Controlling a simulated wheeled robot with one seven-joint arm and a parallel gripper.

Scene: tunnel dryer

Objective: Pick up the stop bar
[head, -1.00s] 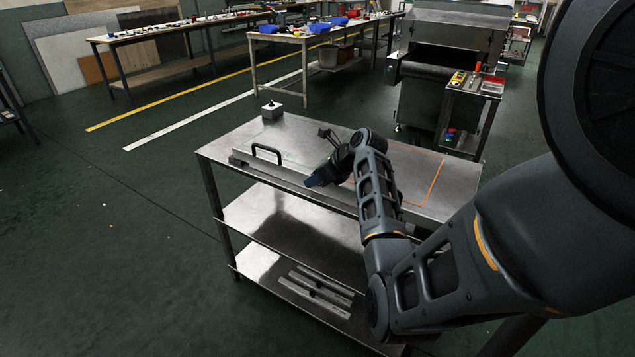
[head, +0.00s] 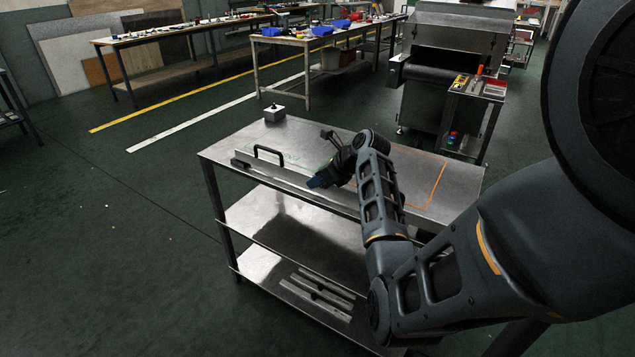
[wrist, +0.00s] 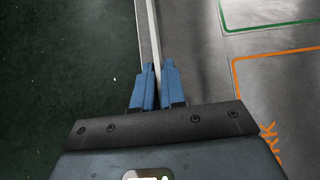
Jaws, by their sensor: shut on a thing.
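The stop bar (head: 298,184) is a long, thin metal bar running along the front edge of the steel table (head: 225,148). In the wrist view the bar (wrist: 152,35) runs up the picture as a narrow strip and passes between the blue fingertips. My gripper (head: 318,183) is shut on the bar, right of a black handle (head: 268,150); it also shows in the wrist view (wrist: 153,85). The handle stands at the bar's left part. My arm hides the bar's right end. I cannot tell whether the bar touches the tabletop.
A small grey block (head: 274,113) with a black knob stands at the table's back left. Green and orange outlines (head: 437,187) mark the tabletop. Several loose bars (head: 318,292) lie on the lower shelf. A dryer machine (head: 440,85) and a small side stand (head: 468,115) are behind.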

